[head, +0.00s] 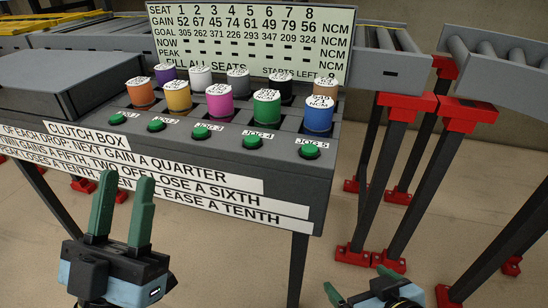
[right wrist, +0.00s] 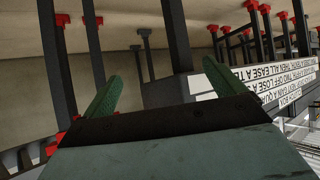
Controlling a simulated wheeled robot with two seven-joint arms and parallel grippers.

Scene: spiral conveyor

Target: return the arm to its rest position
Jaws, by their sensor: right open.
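My left gripper (head: 127,180) is at the lower left of the head view, in front of the clutch box. Its two green fingers point up with a gap between them, and nothing is held. My right gripper (head: 360,283) is at the bottom edge of the head view, right of the box's front leg and partly cut off. In the right wrist view my right gripper (right wrist: 160,70) has its green fingers spread wide with nothing between them. Neither gripper visibly touches anything. Most of both arms is out of view.
The grey clutch box (head: 40,120) carries several coloured cups and a row of green jog buttons (head: 251,142). A sign board (head: 250,35) stands behind it. Conveyor sections (head: 515,70) on dark legs with red feet stand at right. The floor (head: 215,260) between the grippers looks clear.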

